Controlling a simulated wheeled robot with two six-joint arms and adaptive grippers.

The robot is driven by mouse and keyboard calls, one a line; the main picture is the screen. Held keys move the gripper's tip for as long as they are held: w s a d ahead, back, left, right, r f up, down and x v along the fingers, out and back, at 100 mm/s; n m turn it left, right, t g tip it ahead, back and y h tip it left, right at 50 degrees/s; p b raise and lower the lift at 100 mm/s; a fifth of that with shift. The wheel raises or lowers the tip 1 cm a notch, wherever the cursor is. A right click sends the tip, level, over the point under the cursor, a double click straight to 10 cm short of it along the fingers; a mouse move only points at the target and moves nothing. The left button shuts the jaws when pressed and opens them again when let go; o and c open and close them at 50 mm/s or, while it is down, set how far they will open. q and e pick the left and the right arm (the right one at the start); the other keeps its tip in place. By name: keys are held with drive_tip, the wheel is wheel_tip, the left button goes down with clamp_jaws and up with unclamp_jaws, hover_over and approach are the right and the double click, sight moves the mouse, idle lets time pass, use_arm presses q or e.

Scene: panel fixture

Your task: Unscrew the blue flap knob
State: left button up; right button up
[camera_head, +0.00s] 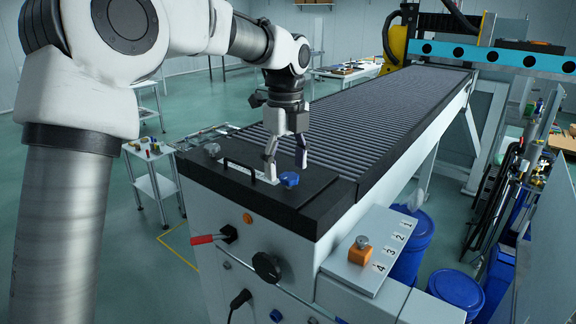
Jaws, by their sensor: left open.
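A blue knob (289,179) sits on the black flap (325,192) at the front end of the machine, to the right of the flap's handle (239,170). My left gripper (285,162) points down just above the flap, close behind the nearer blue knob. Its two fingers are apart with nothing between them. Whether a fingertip touches the flap or knob is hard to tell. My right gripper is not in view.
A grey shelf (383,232) with numbered spots holds an orange block with a metal knob (361,250). A red lever (203,239) and a black dial (266,266) stick out of the front panel. The slatted bed (385,110) stretches back behind the flap.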

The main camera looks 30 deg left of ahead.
sight(291, 174)
use_arm(q)
drive_tip(key=w+f, duration=0.2)
drive_tip(key=f, duration=0.1)
drive_tip(key=shift+w+a, duration=0.2)
drive_tip(key=shift+a, duration=0.15)
drive_tip(key=shift+d+r, duration=0.1)
drive_tip(key=shift+d, duration=0.05)
drive_tip(key=shift+s+d+r, duration=0.1)
drive_tip(key=shift+s+r, duration=0.05)
drive_tip(key=shift+s, duration=0.05)
drive_tip(key=c, duration=0.3)
drive_tip(key=shift+s+r, duration=0.1)
drive_tip(key=shift+s, duration=0.25)
drive_tip(key=c, duration=0.9)
drive_tip(key=shift+o, duration=0.3)
drive_tip(key=shift+w, duration=0.1)
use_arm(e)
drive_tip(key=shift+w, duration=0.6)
use_arm(q)
drive_tip(key=shift+n, duration=0.3)
